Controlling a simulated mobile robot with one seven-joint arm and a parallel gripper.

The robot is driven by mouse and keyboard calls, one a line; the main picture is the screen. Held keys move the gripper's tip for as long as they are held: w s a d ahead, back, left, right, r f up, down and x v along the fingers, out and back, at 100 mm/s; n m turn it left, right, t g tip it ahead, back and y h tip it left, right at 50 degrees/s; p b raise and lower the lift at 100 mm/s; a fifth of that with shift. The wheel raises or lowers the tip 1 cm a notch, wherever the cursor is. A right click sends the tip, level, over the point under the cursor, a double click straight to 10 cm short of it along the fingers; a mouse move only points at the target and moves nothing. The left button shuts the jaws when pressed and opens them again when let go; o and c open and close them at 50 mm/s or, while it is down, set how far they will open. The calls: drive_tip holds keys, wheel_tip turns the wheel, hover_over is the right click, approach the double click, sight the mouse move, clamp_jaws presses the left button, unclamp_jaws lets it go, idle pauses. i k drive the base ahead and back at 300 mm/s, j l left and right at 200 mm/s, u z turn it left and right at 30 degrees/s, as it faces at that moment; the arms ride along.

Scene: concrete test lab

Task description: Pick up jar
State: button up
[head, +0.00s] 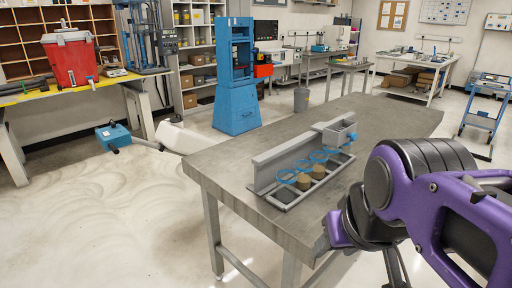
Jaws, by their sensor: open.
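A grey rack (262,177) with a tall back plate stands on the metal table. Two short tan round pieces, one nearer (303,182) and one farther (318,171), sit in its tray below blue rings (287,176). They may be jars, but they are too small to tell, and no other jar is clear. My purple and black arm comes in from the right, over the table's near right edge and apart from the rack. My gripper's fingers do not show.
The grey metal table (235,160) is bare left of and behind the rack. A grey box (340,131) stands at the rack's far end. A blue machine (236,95) stands beyond. A red bin (70,60) sits on a yellow-topped bench. Open floor lies at left.

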sight(318, 165)
drive_tip(key=l+u, duration=0.1)
drive_tip(key=u, duration=2.5)
drive_tip(key=k+l+u, duration=0.1)
drive_tip(key=k+l, duration=1)
